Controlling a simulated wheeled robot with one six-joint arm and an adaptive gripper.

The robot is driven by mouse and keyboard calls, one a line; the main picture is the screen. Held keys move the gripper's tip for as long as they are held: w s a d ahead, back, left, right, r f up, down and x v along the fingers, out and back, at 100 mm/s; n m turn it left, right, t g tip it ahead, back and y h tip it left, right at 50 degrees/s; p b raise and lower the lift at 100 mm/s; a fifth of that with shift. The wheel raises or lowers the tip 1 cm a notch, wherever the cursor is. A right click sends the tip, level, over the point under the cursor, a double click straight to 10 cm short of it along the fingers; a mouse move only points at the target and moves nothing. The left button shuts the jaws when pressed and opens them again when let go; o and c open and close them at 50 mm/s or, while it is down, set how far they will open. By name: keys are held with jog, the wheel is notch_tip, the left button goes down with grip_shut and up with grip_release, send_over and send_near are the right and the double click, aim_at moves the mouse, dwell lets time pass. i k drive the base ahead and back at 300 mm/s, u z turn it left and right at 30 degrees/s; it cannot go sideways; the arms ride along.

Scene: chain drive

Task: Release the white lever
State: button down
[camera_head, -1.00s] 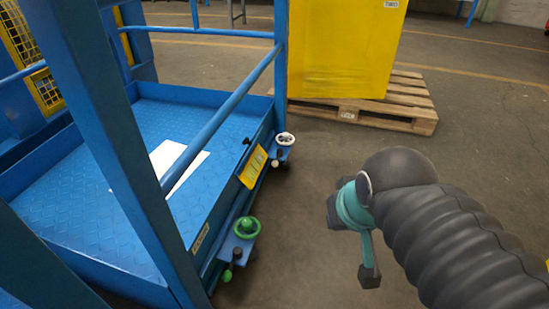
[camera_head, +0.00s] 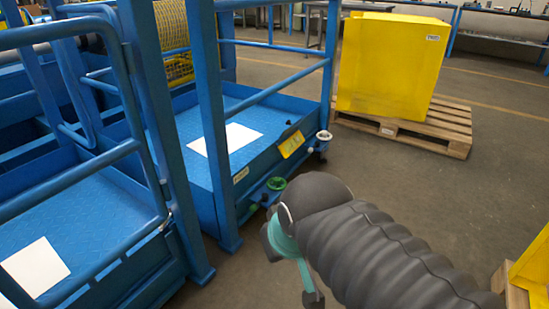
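The white handwheel (camera_head: 324,136) sits on a small bracket at the far right corner of a blue platform (camera_head: 237,190). A small white knob (camera_head: 310,150), which looks like the end of the white lever, shows just left of and below it. A green handwheel (camera_head: 276,184) sits nearer me on the same side, with a green knob (camera_head: 253,208) below it. My gripper (camera_head: 291,271) is at the lower middle, in front of the platform and well short of both wheels. Its two dark fingers appear apart and empty. My dark ribbed arm hides part of the floor.
A blue post (camera_head: 215,120) and rails stand left of the wheels. A second blue platform (camera_head: 85,225) is at lower left. A yellow block (camera_head: 390,65) stands on a wooden pallet (camera_head: 450,120) behind. Another yellow object (camera_head: 535,265) is at lower right. Floor between is clear.

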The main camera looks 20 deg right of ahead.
aim_at(317, 143)
jog(key=z, duration=0.9)
jog(key=i, duration=0.7)
jog(key=z, duration=0.75)
jog(key=i, duration=0.75)
jog(key=u, duration=0.6)
jog(key=i, duration=0.45)
jog(key=u, duration=0.35)
